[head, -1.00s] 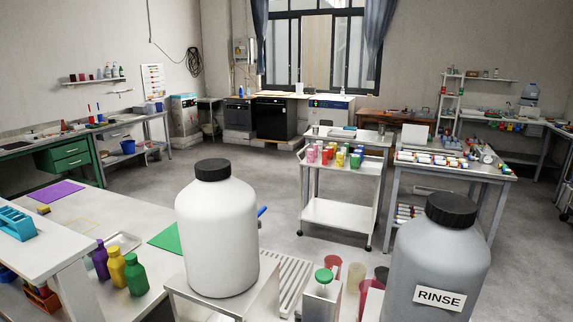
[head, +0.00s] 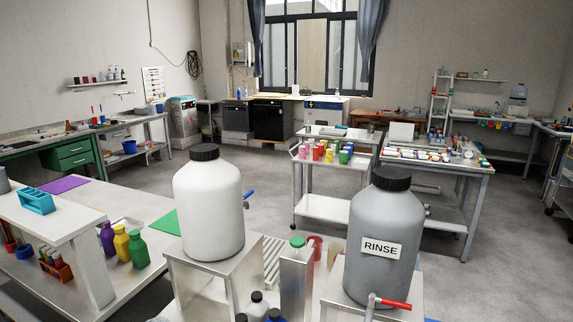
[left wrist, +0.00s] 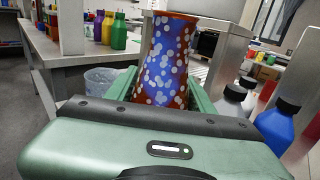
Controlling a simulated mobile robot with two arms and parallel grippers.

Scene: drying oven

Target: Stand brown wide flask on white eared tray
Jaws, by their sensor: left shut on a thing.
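My left gripper (left wrist: 163,88) is shut on a patterned flask (left wrist: 168,55) in the left wrist view. The flask is orange-brown and blue with white dots, flares at its rim and widens towards its base. It stands up in the picture between the green fingers, and its lower end is hidden behind the gripper body. In the head view neither gripper shows. A shallow pale tray (head: 127,223) lies on the left bench behind the small bottles, partly hidden; I cannot tell whether it has ears. My right gripper is in neither view.
A white bottle (head: 208,205) and a grey RINSE bottle (head: 383,235) stand on metal stands in front. Purple, yellow and green bottles (head: 138,250) stand on the left bench (head: 80,225). A blue bottle (left wrist: 280,125) is close right of the gripper. A green mat (head: 166,222) lies flat.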

